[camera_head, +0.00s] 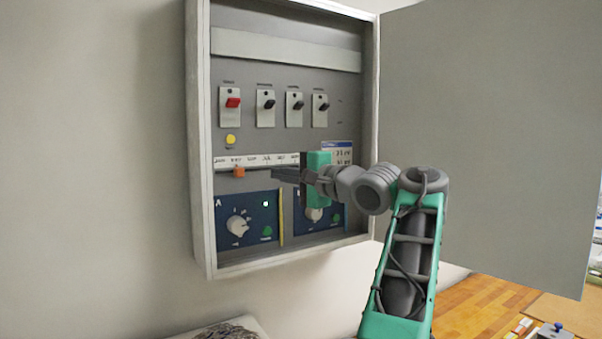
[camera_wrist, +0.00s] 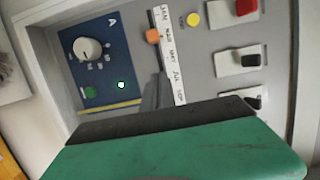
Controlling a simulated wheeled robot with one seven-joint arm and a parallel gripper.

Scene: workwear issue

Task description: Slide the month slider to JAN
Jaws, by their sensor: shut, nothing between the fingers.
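The month slider is an orange knob (camera_head: 239,171) under a white strip of month labels (camera_head: 228,161) in the wall cabinet. The knob sits beneath about the second label, a little right of the strip's left end. In the wrist view the orange knob (camera_wrist: 152,36) is beside the MAR label, and JAN is at the top end of the strip (camera_wrist: 166,42). My gripper (camera_head: 274,174) is shut and empty, to the right of the knob and apart from it. Its dark fingers (camera_wrist: 152,92) also show in the wrist view. Whether they touch the panel I cannot tell.
A red switch (camera_head: 232,101), several black switches (camera_head: 268,103) and a yellow button (camera_head: 230,138) are above the strip. A blue panel A with a dial (camera_head: 238,226) is below. The open cabinet door (camera_head: 490,130) stands at right.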

